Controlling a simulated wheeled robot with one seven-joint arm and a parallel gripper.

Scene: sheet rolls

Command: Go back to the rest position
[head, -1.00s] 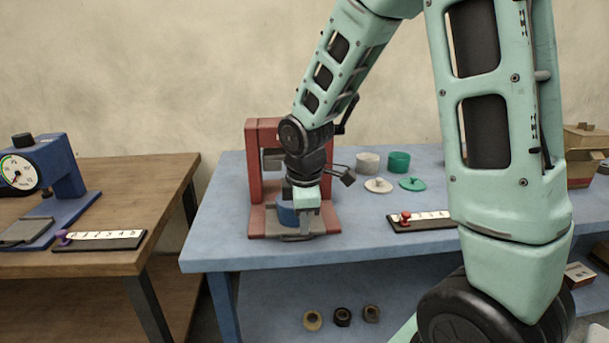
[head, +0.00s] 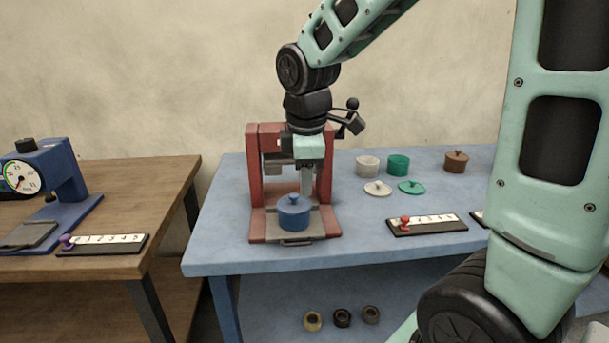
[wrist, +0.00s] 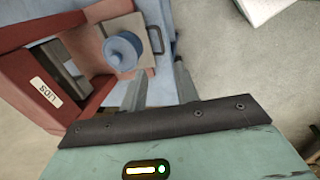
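My gripper (head: 306,188) hangs fingers down in front of the red press (head: 257,190), above and slightly right of a blue lidded pot (head: 295,215). In the wrist view my gripper (wrist: 160,70) is open, its two fingers apart with nothing between them. The blue pot stands upright on the press's grey plate, its lid and knob on top; it also shows in the wrist view (wrist: 122,52), beyond the fingers and apart from them. The press carries a "LIDS" label (wrist: 47,92) in the wrist view.
On the blue table (head: 225,240) are a white pot (head: 367,166), a green pot (head: 398,165), two loose lids, a brown lidded pot (head: 456,161) and a numbered slider strip (head: 426,224). A dial gauge (head: 45,190) stands on the wooden table at left.

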